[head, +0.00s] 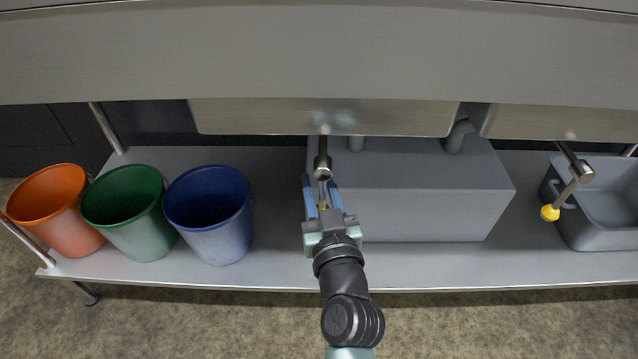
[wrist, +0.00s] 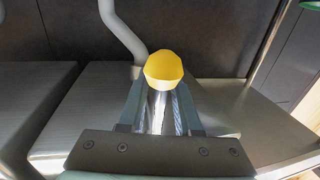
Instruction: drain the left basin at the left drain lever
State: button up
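The left drain lever (head: 322,170) hangs under the front of the left basin (head: 325,117). It is a metal rod with a yellow knob (wrist: 163,68). My gripper (head: 321,190) has its fingers on either side of the lever rod, below the basin. In the wrist view the shiny rod (wrist: 158,112) runs between the two fingers, with the knob standing out beyond them. The fingers look apart, with the rod between them. Whether either finger touches the rod is hard to tell. In the head view the knob is mostly hidden by my gripper.
A grey box-shaped tank (head: 420,195) stands on the shelf under the left basin. Orange (head: 58,208), green (head: 130,212) and blue (head: 208,212) buckets stand at the left. A second lever with a yellow knob (head: 550,212) hangs at the right over a grey tub (head: 600,240).

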grip_shut()
dwell(1.2)
